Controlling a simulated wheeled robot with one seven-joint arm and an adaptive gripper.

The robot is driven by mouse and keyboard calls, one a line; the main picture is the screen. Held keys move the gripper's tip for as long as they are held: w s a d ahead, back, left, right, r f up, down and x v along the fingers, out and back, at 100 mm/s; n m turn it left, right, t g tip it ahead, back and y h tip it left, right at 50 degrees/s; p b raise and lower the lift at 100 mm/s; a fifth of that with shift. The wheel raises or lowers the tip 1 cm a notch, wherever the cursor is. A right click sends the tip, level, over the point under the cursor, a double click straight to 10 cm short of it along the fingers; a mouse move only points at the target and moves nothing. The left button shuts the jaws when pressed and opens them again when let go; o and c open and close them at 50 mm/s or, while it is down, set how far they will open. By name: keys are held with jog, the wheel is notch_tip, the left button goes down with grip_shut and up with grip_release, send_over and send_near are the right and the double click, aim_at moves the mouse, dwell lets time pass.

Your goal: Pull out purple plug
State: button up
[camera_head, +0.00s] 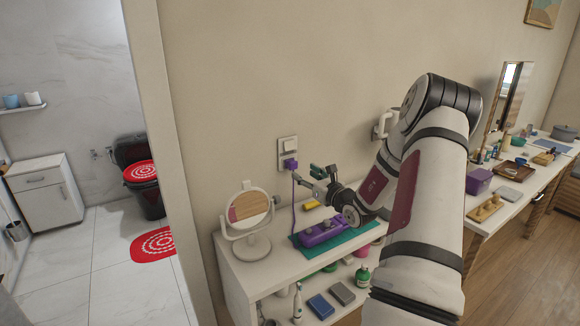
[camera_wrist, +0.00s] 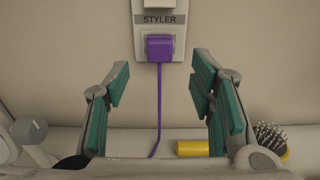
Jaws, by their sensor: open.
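The purple plug (camera_wrist: 159,47) sits in the wall outlet (camera_wrist: 158,17) labelled STYLER, and its purple cord (camera_wrist: 159,105) hangs down to the shelf top. In the head view the purple plug (camera_head: 290,164) is on the wall plate (camera_head: 288,146) above the shelf. My gripper (camera_head: 317,172) is open and empty, just right of the plug in that view. In the wrist view my gripper (camera_wrist: 160,82) has its green-padded fingers spread wide, one on each side of the cord. The plug lies between and beyond the fingertips, apart from them.
A round mirror (camera_head: 249,208) stands on the white shelf (camera_head: 268,257) at left. A purple styler-like device (camera_head: 322,232) lies on a teal mat (camera_head: 345,243). A yellow cylinder (camera_wrist: 192,148) and a hairbrush (camera_wrist: 270,138) lie below the gripper. The wall around the plug is clear.

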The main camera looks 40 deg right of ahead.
aim_at(294, 166)
jog(key=b+x, duration=0.3)
jog(key=x, duration=0.3)
jog(key=shift+w+f, duration=0.15)
jog(key=shift+w, duration=0.2)
jog(key=shift+w+d+b, duration=0.15)
jog(key=shift+w+b, duration=0.15)
jog(key=shift+w, duration=0.2)
jog(key=shift+c, duration=0.2)
dwell(0.8)
grip_shut()
jog(key=shift+s, duration=0.2)
jog(key=shift+p+v, duration=0.85)
jog(key=shift+v, duration=1.95)
